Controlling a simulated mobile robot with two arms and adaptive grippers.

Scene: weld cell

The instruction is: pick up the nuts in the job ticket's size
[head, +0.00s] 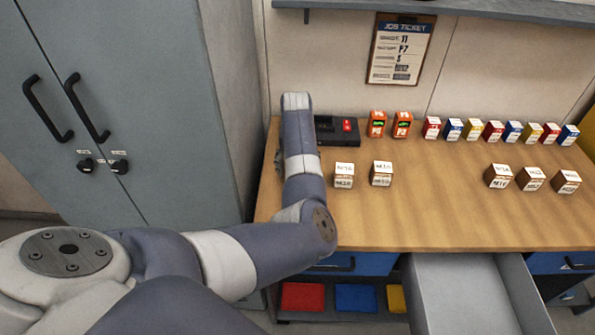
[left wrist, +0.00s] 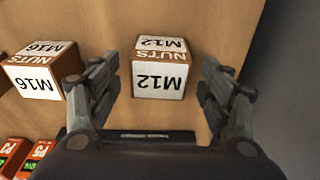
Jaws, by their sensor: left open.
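The job ticket (head: 399,55) hangs on the wall on a clipboard. Its heading and a few large characters show, but I cannot make out a nut size. In the left wrist view my left gripper (left wrist: 158,64) is open, its fingers on either side of a white-labelled box of M12 nuts (left wrist: 158,84), not closed on it. The arm hides this box in the head view. An M16 nuts box (left wrist: 38,78) stands beside it, also in the head view (head: 343,176). Another nut box (head: 381,174) and three more boxes (head: 531,179) stand farther right. My right gripper is not in view.
Behind the nut boxes are a black device (head: 337,132), two orange boxes (head: 376,124) and a row of small coloured boxes (head: 501,131). A drawer (head: 465,295) stands open below the workbench (head: 430,220). A grey cabinet (head: 130,100) is at left. The bench front is clear.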

